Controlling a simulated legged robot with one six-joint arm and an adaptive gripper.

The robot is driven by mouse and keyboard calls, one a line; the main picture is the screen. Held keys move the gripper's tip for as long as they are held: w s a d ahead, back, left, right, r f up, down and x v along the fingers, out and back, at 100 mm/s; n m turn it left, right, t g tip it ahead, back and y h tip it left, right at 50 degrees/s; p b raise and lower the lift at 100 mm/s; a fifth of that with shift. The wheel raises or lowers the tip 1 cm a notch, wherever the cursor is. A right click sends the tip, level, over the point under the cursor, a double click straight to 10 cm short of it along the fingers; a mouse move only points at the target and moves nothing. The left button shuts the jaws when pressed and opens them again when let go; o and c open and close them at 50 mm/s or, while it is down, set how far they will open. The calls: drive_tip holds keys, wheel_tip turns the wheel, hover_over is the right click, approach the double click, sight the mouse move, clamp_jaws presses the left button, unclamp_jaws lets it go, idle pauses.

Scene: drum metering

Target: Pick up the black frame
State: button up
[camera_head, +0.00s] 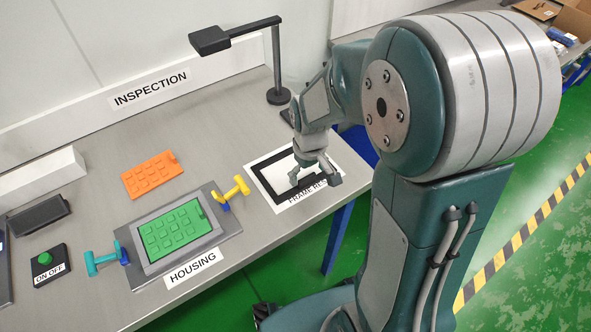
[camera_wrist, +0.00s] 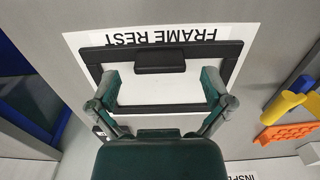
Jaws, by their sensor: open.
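The black frame (camera_head: 263,184) lies flat on the white sheet marked FRAME REST at the right end of the bench. In the wrist view the frame (camera_wrist: 226,68) is a dark rectangle around a white middle, with a raised black block (camera_wrist: 160,61) on its far bar. My gripper (camera_head: 314,179) is over the frame in the head view, hiding part of it. In the wrist view my gripper (camera_wrist: 160,80) is open and empty, with its fingers spread to either side of the block. I cannot tell how high the fingertips are above the frame.
A black lamp stand (camera_head: 277,95) rises behind the sheet. To the left are the housing (camera_head: 141,262) with a green keypad (camera_head: 174,231), yellow (camera_head: 238,188) and teal (camera_head: 100,262) clamps, an orange keypad (camera_head: 152,176) and an ON OFF button box (camera_head: 46,262). The bench's front edge is close.

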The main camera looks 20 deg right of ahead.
wheel_tip(320, 180, down, 2)
drive_tip(key=shift+f, duration=0.1)
drive_tip(key=shift+c, duration=0.3)
drive_tip(key=c, duration=1)
